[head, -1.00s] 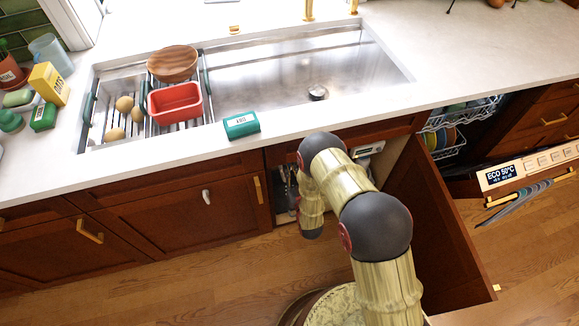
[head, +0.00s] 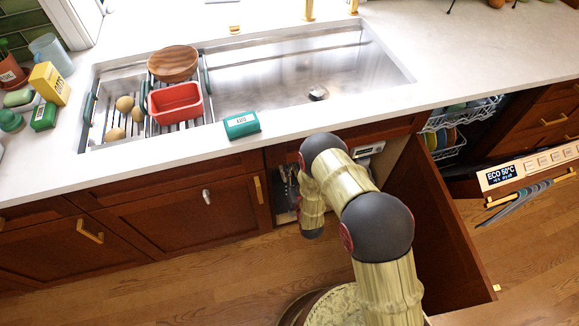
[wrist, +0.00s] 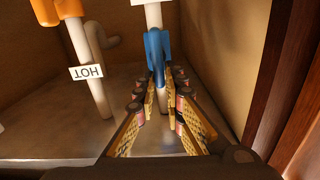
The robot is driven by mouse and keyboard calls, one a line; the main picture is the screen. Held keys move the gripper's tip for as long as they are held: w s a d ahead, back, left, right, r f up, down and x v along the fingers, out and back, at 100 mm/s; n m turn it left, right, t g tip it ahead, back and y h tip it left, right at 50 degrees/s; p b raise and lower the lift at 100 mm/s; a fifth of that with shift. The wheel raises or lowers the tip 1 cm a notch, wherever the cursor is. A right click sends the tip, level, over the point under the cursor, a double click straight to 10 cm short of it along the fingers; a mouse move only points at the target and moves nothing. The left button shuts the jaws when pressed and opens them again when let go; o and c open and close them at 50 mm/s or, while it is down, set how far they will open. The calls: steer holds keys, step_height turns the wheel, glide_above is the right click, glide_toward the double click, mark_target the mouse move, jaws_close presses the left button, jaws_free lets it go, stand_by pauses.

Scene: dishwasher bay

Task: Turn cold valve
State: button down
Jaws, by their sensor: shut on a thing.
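The cold valve with its blue handle (wrist: 156,50) is on a pale vertical pipe inside the under-sink cabinet. In the wrist view my gripper (wrist: 163,88) reaches up to it, with one finger on each side, shut on the blue handle. The exact contact is partly hidden between the fingertips. In the head view my arm reaches down into the open cabinet, and the gripper and valve are hidden there.
To the left, a second pipe with an orange handle (wrist: 68,8) carries a HOT tag (wrist: 86,72). The cabinet side wall (wrist: 228,60) stands close on the right. In the head view, the open cabinet door (head: 435,225) and the dishwasher front (head: 530,168) are right of my arm.

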steer(key=shift+d+f+m, duration=0.1)
steer(key=shift+d+m, duration=0.15)
steer(key=shift+m, duration=0.05)
steer(key=shift+w+d+f+m, duration=0.1)
steer(key=shift+d+f+m, duration=0.35)
steer(key=shift+m, duration=2.3)
steer(key=shift+w+d+f+m, duration=0.1)
steer(key=shift+d+f+m, duration=0.35)
steer(key=shift+m, duration=2.25)
steer(key=shift+w+d+f+m, duration=0.1)
steer(key=shift+d+f+m, duration=0.35)
steer(key=shift+m, duration=2.3)
steer(key=shift+s+a+f, duration=0.1)
steer(key=shift+a+f, duration=0.1)
steer(key=shift+a, duration=0.1)
steer(key=c, duration=2.2)
jaws_free()
steer(key=o, duration=0.4)
steer(key=shift+a+r, duration=0.1)
steer(key=shift+r, duration=0.05)
steer(key=shift+c, duration=0.2)
